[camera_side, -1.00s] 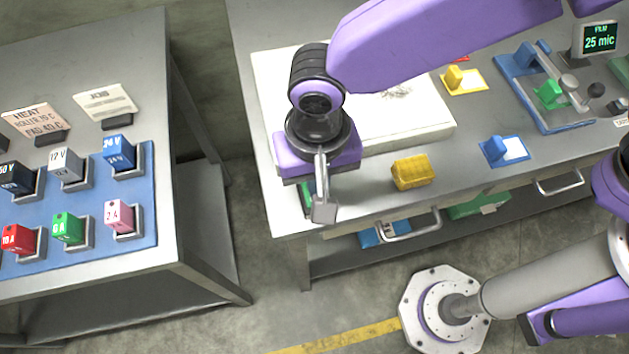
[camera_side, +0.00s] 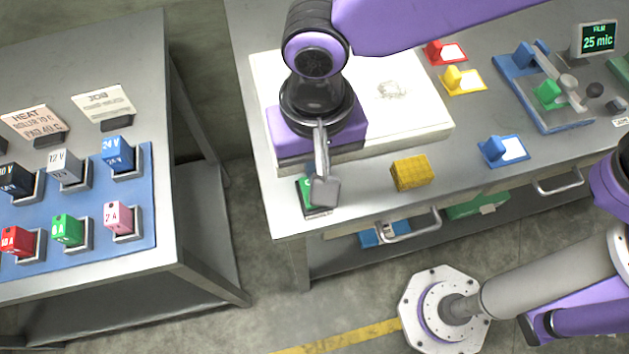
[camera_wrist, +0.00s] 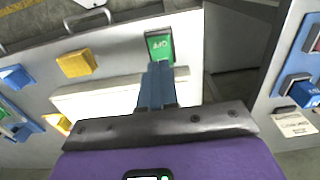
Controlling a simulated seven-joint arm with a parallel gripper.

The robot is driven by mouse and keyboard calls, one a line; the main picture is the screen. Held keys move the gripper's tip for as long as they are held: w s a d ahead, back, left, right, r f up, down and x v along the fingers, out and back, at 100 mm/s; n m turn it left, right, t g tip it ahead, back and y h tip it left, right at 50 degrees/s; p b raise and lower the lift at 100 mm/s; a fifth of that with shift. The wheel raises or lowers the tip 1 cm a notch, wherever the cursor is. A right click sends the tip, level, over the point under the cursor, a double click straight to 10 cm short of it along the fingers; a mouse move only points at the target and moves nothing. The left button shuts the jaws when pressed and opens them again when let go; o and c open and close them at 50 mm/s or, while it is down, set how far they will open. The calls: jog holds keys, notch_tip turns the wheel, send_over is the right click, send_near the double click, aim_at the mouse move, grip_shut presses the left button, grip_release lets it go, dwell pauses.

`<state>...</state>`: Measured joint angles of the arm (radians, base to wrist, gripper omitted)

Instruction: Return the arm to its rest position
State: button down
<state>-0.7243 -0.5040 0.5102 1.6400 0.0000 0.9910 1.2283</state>
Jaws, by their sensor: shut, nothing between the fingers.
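My gripper (camera_side: 325,188) is shut with nothing between its fingers. In the side view it hangs above the near left corner of the workbench (camera_side: 290,222), in front of the white board (camera_side: 420,130). A green switch (camera_side: 305,186) lies behind and beside the fingertips, partly hidden by them. In the wrist view the shut fingers (camera_wrist: 158,72) point toward the same green switch (camera_wrist: 160,46), whose face reads OFF. I cannot tell whether the fingertips touch it. My purple wrist covers part of the white board.
A yellow block (camera_side: 411,172) sits right of my gripper. Red (camera_side: 446,53), yellow (camera_side: 464,80) and blue (camera_side: 503,150) switches and a blue-framed device (camera_side: 545,95) stand farther right. A second table (camera_side: 120,255) with coloured blocks is at left, across a floor gap.

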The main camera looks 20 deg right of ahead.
jog(key=w+d+r+n, duration=0.1)
jog(key=d+r+n, duration=0.15)
jog(key=d, duration=0.75)
jog(key=w+d+r+n, duration=0.15)
jog(key=d+n, duration=0.25)
jog(key=d, duration=0.7)
jog(key=s+d+n, duration=0.3)
jog(key=s+d, duration=0.2)
jog(key=d, duration=0.5)
jog(key=s+d+n, duration=0.3)
jog(key=s+d, duration=0.1)
jog(key=d, duration=0.6)
jog(key=shift+s+d+f, duration=0.35)
jog(key=shift+s, duration=0.05)
